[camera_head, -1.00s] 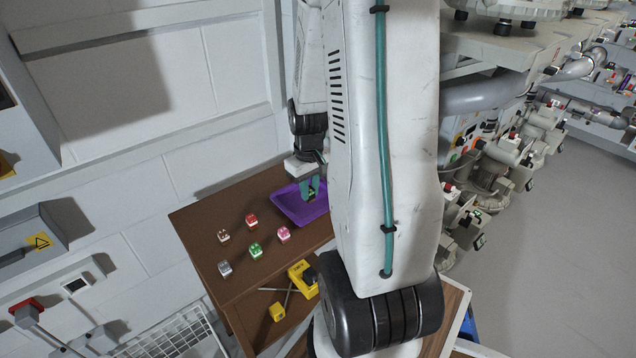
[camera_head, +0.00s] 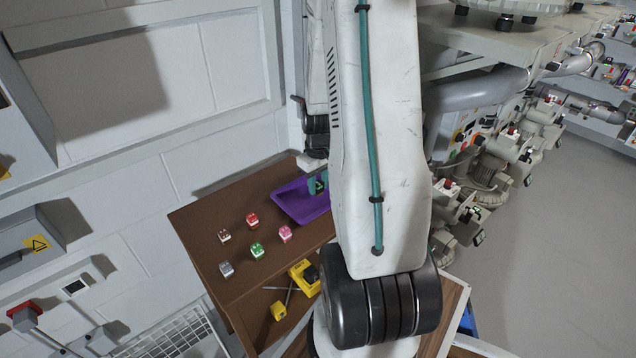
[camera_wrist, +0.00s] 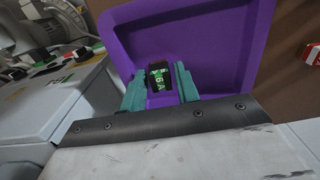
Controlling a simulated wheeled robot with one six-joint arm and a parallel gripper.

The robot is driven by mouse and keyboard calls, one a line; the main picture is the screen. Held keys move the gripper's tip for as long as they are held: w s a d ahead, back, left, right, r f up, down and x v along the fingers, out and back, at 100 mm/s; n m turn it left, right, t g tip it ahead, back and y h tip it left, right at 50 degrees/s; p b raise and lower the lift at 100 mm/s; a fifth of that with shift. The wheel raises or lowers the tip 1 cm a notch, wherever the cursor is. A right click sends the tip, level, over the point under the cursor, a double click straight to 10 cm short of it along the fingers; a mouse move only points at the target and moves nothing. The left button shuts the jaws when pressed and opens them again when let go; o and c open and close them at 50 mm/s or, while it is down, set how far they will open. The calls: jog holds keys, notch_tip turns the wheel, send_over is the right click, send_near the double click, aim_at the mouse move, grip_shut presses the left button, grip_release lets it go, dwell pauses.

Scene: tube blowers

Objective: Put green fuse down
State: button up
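The green fuse (camera_wrist: 159,77), a small black block with a green label, sits between the teal fingers of my gripper (camera_wrist: 160,88) in the wrist view. The fingers appear to touch it on both sides. The purple tray (camera_wrist: 205,45) lies behind and below it. In the head view my gripper (camera_head: 318,185) is over the right part of the purple tray (camera_head: 290,207), partly hidden by my arm. The fuse shows there as a small dark green spot (camera_head: 321,187). I cannot tell whether it touches the tray floor.
The brown table (camera_head: 205,213) also carries a red fuse (camera_head: 252,220), a pink one (camera_head: 285,233), another green one (camera_head: 257,250), a brown one (camera_head: 224,237) and a grey one (camera_head: 226,269). A wall stands behind.

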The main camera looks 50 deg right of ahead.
aim_at(318, 184)
jog(key=shift+o, duration=0.3)
jog(key=shift+r, duration=0.1)
notch_tip(318, 184, up, 12)
jog(key=w+a+r, duration=0.1)
jog(key=a+r, duration=0.4)
jog(key=a, duration=0.3)
jog(key=s+a+r+n, duration=0.1)
jog(key=s+a+r, duration=0.2)
jog(key=a, duration=0.4)
jog(key=s+a+r, duration=0.3)
jog(key=s+a, duration=0.3)
jog(key=a, duration=0.2)
jog(key=s+a+r+n+t, duration=0.1)
jog(key=s+a+r, duration=0.2)
jog(key=a, duration=0.4)
jog(key=shift+s+a+r+n, duration=0.2)
jog(key=shift+s+r+n, duration=0.15)
jog(key=shift+s, duration=0.5)
